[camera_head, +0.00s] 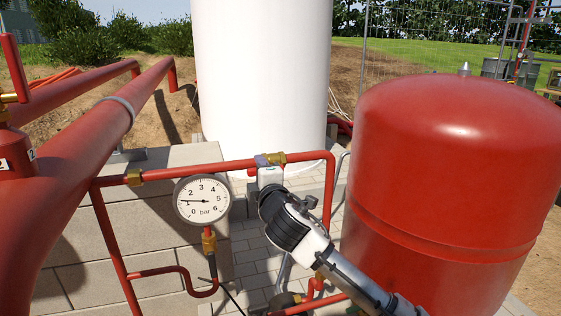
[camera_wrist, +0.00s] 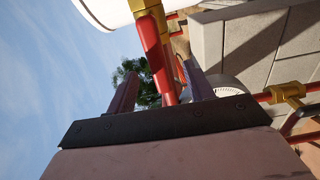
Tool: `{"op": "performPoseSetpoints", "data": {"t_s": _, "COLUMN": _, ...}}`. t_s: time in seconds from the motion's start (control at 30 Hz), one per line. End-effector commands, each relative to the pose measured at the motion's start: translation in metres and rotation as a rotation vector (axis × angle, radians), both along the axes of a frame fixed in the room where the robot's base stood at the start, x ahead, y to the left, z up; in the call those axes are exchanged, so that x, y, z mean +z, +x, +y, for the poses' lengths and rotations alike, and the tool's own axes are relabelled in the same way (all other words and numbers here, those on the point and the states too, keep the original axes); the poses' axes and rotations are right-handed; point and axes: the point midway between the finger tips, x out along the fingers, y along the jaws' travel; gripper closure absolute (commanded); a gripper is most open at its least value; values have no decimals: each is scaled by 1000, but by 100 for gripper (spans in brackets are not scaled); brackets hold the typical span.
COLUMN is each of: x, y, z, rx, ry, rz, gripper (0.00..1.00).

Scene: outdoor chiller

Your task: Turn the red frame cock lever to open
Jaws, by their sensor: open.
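The brass frame cock (camera_head: 275,158) sits on the thin red pipe (camera_head: 217,168) near the middle of the head view. My gripper (camera_head: 268,168) is right at the cock and covers its front, so the lever is hidden there. In the wrist view, the brass body (camera_wrist: 149,8) shows at the top edge. A broad red piece that looks like the lever (camera_wrist: 150,42) extends down from it, between the fingertips of my open gripper (camera_wrist: 160,70). A narrower red length continues lower between the fingers. I cannot tell whether either finger touches the lever.
A pressure gauge (camera_head: 203,200) hangs below the pipe, left of my gripper. A large red tank (camera_head: 440,170) stands close on the right. A white cylinder (camera_head: 262,75) stands behind. Thick red pipes (camera_head: 75,165) and a block wall (camera_head: 65,235) are at left.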

Motion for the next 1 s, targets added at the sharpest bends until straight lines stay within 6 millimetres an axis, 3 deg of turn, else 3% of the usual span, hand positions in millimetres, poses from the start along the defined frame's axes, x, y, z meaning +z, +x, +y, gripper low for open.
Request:
{"op": "performPoseSetpoints", "data": {"t_s": 0.1, "x": 0, "y": 0, "z": 0, "rx": 0, "ry": 1, "rz": 0, "gripper": 35}}
{"op": "performPoseSetpoints", "data": {"t_s": 0.4, "x": 0, "y": -3, "z": -1, "rx": 0, "ry": 2, "rz": 0, "gripper": 35}}
{"op": "performPoseSetpoints", "data": {"t_s": 1.0, "x": 0, "y": -64, "z": -21, "rx": -1, "ry": 2, "rz": 0, "gripper": 35}}
